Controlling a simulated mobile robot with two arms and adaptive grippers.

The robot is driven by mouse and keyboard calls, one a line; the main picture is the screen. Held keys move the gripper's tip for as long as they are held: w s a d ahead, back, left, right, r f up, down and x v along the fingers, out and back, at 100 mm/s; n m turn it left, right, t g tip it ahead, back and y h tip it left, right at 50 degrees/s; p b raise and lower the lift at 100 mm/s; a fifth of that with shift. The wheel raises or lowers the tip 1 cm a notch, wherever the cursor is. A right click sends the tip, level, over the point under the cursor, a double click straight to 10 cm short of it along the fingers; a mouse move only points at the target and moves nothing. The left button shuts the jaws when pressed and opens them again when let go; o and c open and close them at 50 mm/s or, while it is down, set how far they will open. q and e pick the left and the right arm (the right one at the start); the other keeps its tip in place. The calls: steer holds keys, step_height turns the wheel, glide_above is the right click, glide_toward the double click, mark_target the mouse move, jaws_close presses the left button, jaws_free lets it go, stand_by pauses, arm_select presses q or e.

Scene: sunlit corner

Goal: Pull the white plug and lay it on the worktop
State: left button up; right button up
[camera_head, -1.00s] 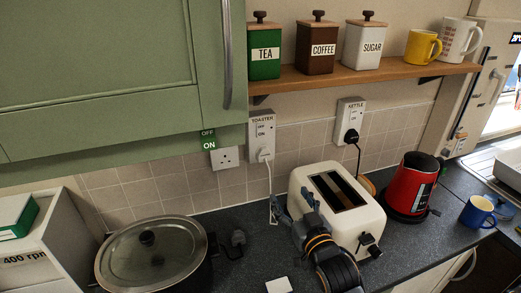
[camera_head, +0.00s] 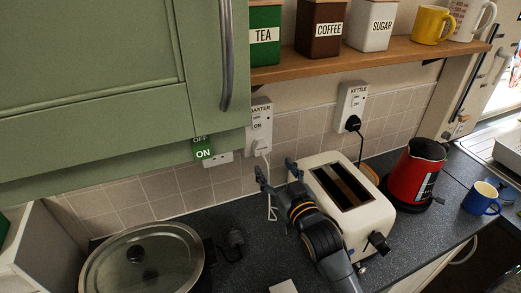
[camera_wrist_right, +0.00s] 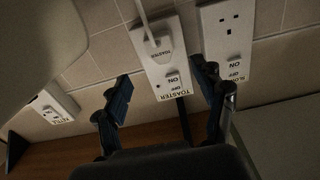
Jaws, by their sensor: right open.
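The white plug (camera_head: 261,149) sits in the socket labelled toaster (camera_head: 261,122) on the tiled wall, its white cord hanging down. In the right wrist view the plug (camera_wrist_right: 158,45) is in that socket, its cord running to the top edge. My right gripper (camera_head: 277,170) is open and empty, below and slightly right of the plug in the head view. In the wrist view its two fingers (camera_wrist_right: 163,80) are spread on either side of the toaster socket, apart from the plug. The dark worktop (camera_head: 225,215) lies below. My left gripper is not in view.
The cream toaster (camera_head: 385,215) stands right of my arm. A lidded pot (camera_head: 145,262) and a loose black plug (camera_head: 236,237) are at left. The kettle socket (camera_head: 351,98) holds a black plug. A red kettle (camera_head: 415,172) and blue mug (camera_head: 482,198) stand right.

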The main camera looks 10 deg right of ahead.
mark_target(263, 152)
steer(key=w, duration=0.1)
steer(key=w+b, duration=0.1)
steer(key=w, duration=0.2)
steer(key=shift+a+f+b, duration=0.2)
steer(key=shift+a+b, duration=0.15)
steer(key=w, duration=0.3)
steer(key=shift+a+r, duration=0.1)
steer(key=shift+a, duration=0.2)
steer(key=shift+w+a, duration=0.15)
steer(key=shift+w, duration=0.45)
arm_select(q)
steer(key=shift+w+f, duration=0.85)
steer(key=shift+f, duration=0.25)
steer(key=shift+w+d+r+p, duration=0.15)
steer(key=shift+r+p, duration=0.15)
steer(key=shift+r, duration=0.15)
arm_select(e)
jaws_close()
steer(key=shift+s, duration=0.1)
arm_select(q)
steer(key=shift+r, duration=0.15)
